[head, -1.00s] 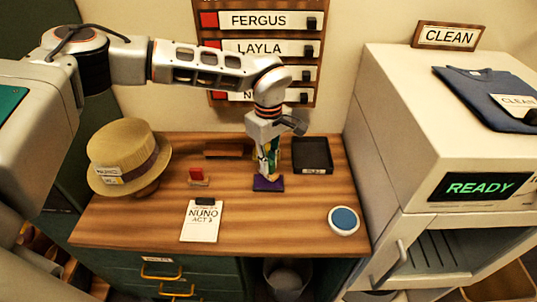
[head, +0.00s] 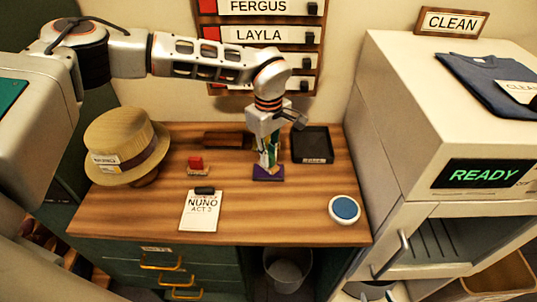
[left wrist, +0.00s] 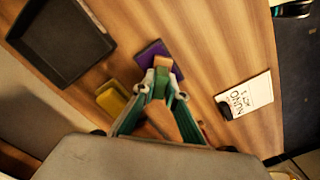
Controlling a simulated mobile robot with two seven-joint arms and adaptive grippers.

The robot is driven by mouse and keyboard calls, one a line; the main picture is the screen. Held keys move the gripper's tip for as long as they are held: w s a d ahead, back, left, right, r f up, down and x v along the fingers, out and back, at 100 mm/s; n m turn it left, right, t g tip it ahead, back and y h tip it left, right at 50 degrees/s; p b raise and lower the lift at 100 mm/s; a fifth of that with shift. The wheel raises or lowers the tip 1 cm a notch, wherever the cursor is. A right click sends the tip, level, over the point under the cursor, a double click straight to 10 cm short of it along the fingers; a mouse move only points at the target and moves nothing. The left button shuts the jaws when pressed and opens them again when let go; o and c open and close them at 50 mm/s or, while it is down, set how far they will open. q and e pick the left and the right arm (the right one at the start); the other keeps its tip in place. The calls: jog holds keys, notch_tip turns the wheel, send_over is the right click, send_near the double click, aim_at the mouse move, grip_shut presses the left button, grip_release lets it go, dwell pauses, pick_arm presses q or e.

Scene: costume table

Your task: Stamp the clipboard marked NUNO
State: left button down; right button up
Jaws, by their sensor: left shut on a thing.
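The clipboard marked NUNO (head: 203,212) lies flat near the front of the wooden desk, its dark clip at the top. It also shows at the right of the left wrist view (left wrist: 246,95). My left gripper (head: 267,152) points down at the purple pad (head: 268,174), right of and behind the clipboard. It is shut on a wooden-handled thing (left wrist: 160,118), probably a stamp, mostly hidden by the fingers. Its lower end is at the purple pad (left wrist: 151,49); I cannot tell whether they touch. My right gripper is out of view.
A yellow pad (left wrist: 112,101) lies beside the purple one. A black tray (head: 311,146) is at the back right, a red-topped object (head: 196,165) behind the clipboard. A straw hat (head: 125,143) stands left, a round blue-topped tin (head: 344,209) right. The desk's front middle is clear.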

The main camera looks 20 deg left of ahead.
pick_arm(q)
jog(key=shift+f, duration=0.5)
dwell(0.4)
dwell(1.0)
jog(key=shift+r+p, duration=0.8)
jog(key=shift+r, duration=2.7)
